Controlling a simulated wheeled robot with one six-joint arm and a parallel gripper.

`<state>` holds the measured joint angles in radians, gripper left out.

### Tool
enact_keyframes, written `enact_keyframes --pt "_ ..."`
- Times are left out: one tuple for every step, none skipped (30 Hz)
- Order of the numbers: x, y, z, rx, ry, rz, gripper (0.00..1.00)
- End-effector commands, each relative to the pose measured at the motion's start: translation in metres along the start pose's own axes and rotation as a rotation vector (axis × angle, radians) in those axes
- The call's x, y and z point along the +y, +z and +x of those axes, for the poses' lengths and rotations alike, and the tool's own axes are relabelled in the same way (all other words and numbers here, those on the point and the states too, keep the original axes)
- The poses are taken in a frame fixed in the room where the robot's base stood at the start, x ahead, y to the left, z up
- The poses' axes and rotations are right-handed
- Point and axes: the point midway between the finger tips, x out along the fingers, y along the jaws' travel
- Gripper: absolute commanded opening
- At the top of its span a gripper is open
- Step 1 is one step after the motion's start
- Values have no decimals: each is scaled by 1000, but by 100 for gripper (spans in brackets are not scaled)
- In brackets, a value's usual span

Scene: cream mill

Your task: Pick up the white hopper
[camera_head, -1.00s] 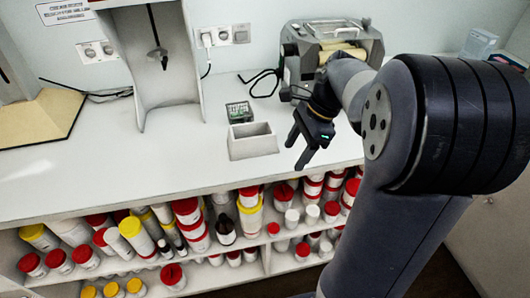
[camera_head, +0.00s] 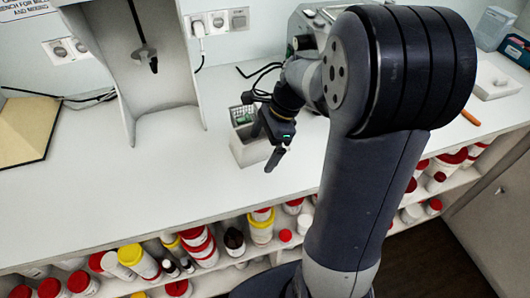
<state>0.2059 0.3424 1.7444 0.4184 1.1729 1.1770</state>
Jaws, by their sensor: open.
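A small white open-topped box (camera_head: 248,152), which looks like the white hopper, stands upright on the white bench (camera_head: 130,205). My gripper (camera_head: 264,146) is open and in front of the box's right part, hiding some of it. Its fingers point down and to the left. I see nothing between them. I cannot tell how far above the box the fingers are, or whether they touch it.
A grey machine (camera_head: 306,30) stands behind my arm, partly hidden. A tall white stand (camera_head: 168,70) with a stirrer is at the left. Jars (camera_head: 140,260) fill the shelf below. The bench's front left is clear.

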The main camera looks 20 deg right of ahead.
Motion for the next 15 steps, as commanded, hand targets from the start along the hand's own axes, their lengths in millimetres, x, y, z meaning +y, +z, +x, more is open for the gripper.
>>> enact_keyframes --pt "0 0 6 -1 3 1 100" --pt "0 0 8 0 2 1 100" --pt "0 0 10 0 1 1 100" --pt "0 0 11 0 0 1 100" --pt "0 0 11 0 0 1 100" --pt "0 0 11 0 -1 1 100" --pt "0 0 11 0 -1 1 100" --pt "0 0 11 0 -1 1 100" --pt "0 0 11 0 -1 1 100" --pt "0 0 11 0 -1 1 100" --pt "0 0 11 0 -1 1 100" --pt "0 0 11 0 -1 1 100" --pt "0 0 11 0 -1 1 100" --pt "0 0 11 0 0 1 100" --pt "0 0 11 0 0 1 100"
